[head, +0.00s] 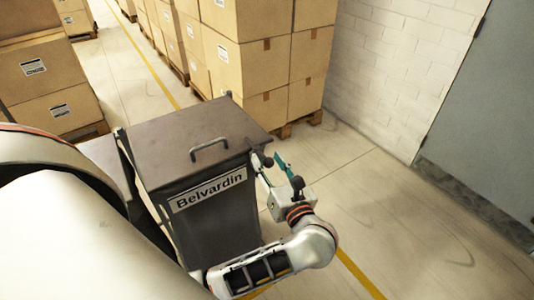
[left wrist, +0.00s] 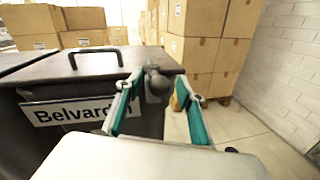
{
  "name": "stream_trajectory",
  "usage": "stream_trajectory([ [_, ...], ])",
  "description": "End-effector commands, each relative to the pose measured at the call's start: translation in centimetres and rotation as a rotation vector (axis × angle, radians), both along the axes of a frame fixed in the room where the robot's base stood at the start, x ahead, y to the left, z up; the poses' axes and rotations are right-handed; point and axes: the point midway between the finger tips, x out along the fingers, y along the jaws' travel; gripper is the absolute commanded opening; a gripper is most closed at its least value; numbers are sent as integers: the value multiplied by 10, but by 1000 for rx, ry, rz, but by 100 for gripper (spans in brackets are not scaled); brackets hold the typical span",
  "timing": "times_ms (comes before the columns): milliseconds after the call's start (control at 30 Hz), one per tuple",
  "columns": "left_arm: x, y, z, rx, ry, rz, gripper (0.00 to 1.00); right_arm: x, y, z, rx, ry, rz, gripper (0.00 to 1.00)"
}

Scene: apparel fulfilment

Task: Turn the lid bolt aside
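A dark grey bin (head: 222,222) labelled "Belvardin" (head: 208,189) stands in the middle of the head view. Its lid (head: 180,142) is down, with a bar handle (head: 209,148) on top. The lid bolt (left wrist: 157,84), a dark rounded knob, sits at the lid's right front corner in the left wrist view. My left gripper (head: 270,160) is at that corner. In the left wrist view its teal-padded fingers (left wrist: 158,80) are spread, one on each side of the knob, with no clear contact. My right gripper is not in view.
Stacked cartons (head: 262,50) on pallets stand behind the bin, and more cartons (head: 40,75) stand at the left. A white block wall (head: 400,60) and a grey door (head: 490,110) are at the right. The floor (head: 400,225) right of the bin is clear.

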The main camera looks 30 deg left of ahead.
Motion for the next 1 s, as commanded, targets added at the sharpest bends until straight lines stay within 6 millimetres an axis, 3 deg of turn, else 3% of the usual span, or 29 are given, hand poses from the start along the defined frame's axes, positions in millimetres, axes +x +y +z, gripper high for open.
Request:
stream_trajectory([
  [333, -1, 1, 0, -1, 1, -1, 38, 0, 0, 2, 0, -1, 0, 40],
  [500, -1, 1, 0, 0, 0, -1, 0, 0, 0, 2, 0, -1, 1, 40],
  [1000, 6, 7, -1, 1, 1, 15, 0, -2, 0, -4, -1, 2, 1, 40],
])
